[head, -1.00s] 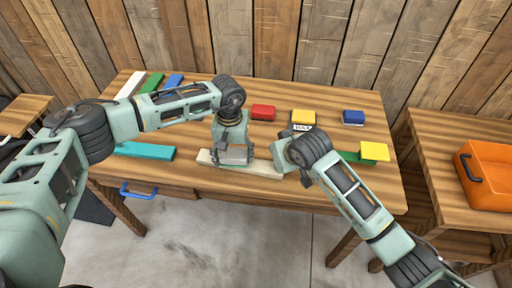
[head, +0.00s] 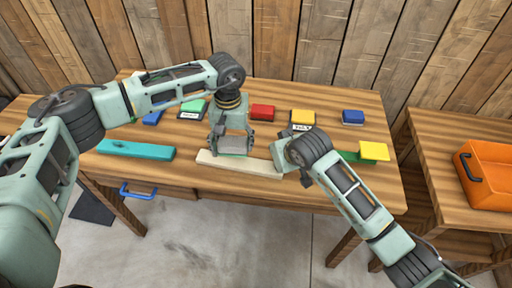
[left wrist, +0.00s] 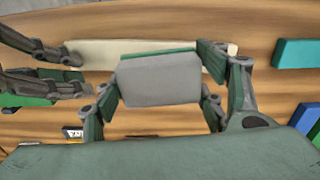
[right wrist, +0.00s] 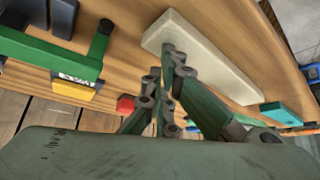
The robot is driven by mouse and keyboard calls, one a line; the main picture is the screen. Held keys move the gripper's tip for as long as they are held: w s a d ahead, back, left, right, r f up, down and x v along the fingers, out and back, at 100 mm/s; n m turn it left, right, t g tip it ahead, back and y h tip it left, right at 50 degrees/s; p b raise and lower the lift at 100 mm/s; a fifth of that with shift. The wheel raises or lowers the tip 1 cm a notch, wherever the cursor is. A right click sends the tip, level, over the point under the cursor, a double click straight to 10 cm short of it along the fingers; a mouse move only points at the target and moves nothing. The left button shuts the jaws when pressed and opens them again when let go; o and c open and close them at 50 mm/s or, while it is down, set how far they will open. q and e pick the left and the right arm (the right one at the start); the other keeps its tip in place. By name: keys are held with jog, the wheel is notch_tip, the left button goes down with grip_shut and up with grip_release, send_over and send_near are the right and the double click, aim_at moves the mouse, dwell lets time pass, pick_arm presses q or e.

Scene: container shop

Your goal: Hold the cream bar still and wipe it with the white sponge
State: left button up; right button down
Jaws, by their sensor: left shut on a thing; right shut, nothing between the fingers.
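The cream bar (head: 240,165) lies flat on the wooden table near its front edge; it also shows in the right wrist view (right wrist: 212,58). My left gripper (head: 232,147) is shut on the white sponge (left wrist: 158,80), which looks grey-white with a thin green layer. The sponge is at the bar's back edge, near its middle, partly overlapping it in the left wrist view; I cannot tell if it touches. My right gripper (right wrist: 172,52) is shut and empty, its fingertips at the bar's right end. Whether they press on the bar is unclear.
A teal bar (head: 136,150) lies to the left. Another yellow sponge (head: 374,151) sits by a green bar at right. An orange crate (head: 490,178) stands on the side table.

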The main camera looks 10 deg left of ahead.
pick_arm(q)
jog(key=shift+r, duration=0.1)
pick_arm(e)
jog(key=shift+d+f, duration=0.15)
jog(key=shift+f, duration=0.1)
pick_arm(q)
jog(key=shift+w+r+p, duration=0.2)
jog(key=shift+r+p, duration=0.85)
jog(key=shift+p, duration=0.2)
pick_arm(e)
notch_tip(320, 180, up, 2)
jog(key=shift+w, duration=0.15)
pick_arm(q)
jog(key=shift+s+r+p, duration=0.1)
jog(key=shift+r+p, duration=0.8)
jog(key=shift+r, duration=0.05)
pick_arm(e)
jog(key=shift+r, duration=0.9)
pick_arm(q)
notch_tip(320, 180, up, 4)
jog(key=p, duration=0.4)
pick_arm(e)
notch_tip(320, 180, up, 4)
jog(key=shift+f, duration=0.25)
